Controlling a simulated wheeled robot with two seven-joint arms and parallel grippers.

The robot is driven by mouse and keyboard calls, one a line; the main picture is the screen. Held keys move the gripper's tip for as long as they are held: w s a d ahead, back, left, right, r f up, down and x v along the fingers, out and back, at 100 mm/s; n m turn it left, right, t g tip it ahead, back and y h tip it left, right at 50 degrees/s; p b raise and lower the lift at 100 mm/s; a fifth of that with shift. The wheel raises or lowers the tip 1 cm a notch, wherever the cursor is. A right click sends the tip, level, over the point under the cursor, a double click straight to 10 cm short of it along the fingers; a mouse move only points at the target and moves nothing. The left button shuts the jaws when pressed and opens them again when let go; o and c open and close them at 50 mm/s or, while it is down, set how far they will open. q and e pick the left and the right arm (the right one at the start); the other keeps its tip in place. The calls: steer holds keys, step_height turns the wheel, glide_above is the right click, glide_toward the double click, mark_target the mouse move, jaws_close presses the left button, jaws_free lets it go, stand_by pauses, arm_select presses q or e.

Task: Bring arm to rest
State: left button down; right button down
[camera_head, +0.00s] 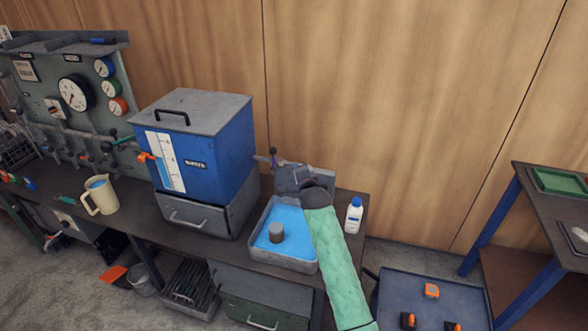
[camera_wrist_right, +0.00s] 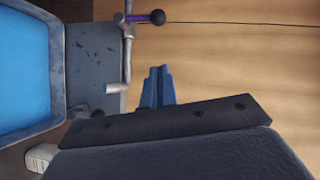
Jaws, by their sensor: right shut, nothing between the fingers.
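My right arm, in a green sleeve, comes up from the bottom of the head view. My right gripper shows in the wrist view (camera_wrist_right: 158,88) as two blue fingers pressed together with nothing between them. It is in the air by the tap (camera_wrist_right: 118,88), whose purple lever has a black ball end. In the head view my wrist and hand cover part of the grey panel behind the tray, and the fingertips are hard to make out. My left gripper is not in view.
A tray of blue water (camera_head: 257,231) holds a dark cylinder (camera_head: 276,232). A blue water tank (camera_head: 205,150) stands left of it, a white bottle (camera_head: 354,217) right. A jug (camera_head: 100,196) is farther left. A low blue table (camera_head: 460,292) stands at lower right.

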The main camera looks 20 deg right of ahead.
steer(key=shift+s+r, duration=0.15)
steer(key=shift+s, duration=0.2)
steer(key=s+a+f+n+g, duration=0.1)
steer(key=s+f+n+g, duration=0.5)
steer(key=s, duration=0.8)
steer(key=s+a+f+n+g, duration=0.15)
steer(key=s+f+n, duration=0.25)
steer(key=s+f, duration=0.65)
steer(key=s+a+r+n+g, duration=0.2)
steer(key=s+n+g, duration=0.5)
steer(key=s, duration=2.2)
step_height(320, 180, down, 25)
steer(key=w+a+n, duration=0.1)
steer(key=w+a, duration=0.1)
steer(key=w, duration=0.1)
steer(key=s+f, duration=0.4)
steer(key=f, duration=0.8)
steer(key=s+f, duration=0.4)
steer(key=f, duration=0.8)
steer(key=shift+s, duration=0.25)
